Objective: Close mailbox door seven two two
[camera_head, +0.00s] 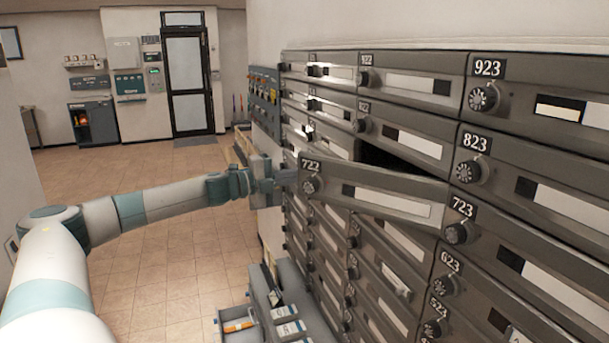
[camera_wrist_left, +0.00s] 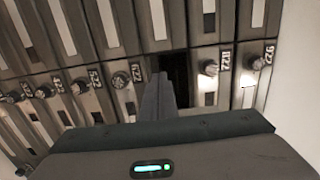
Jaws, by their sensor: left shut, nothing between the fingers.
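Mailbox door 722 (camera_head: 378,200) is a grey metal door with a dial and a pale label strip. It stands ajar in the head view, its left end swung out from the wall, with a dark gap above it (camera_head: 392,163). My left gripper (camera_head: 289,177) is shut and empty, with its fingertips beside the door's left end near the dial. I cannot tell whether they touch it. In the left wrist view the shut fingers (camera_wrist_left: 160,88) point toward the dark open compartment (camera_wrist_left: 174,70), between doors 622 and 822. The door is not clearly distinguishable there. My right gripper is out of view.
Closed doors surround it, including 822 (camera_head: 405,137), 723 (camera_head: 520,275) and 823 (camera_head: 540,190), with protruding dials. A grey unit with trays (camera_head: 280,305) stands low by the wall. The tiled floor (camera_head: 160,245) is open to the left.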

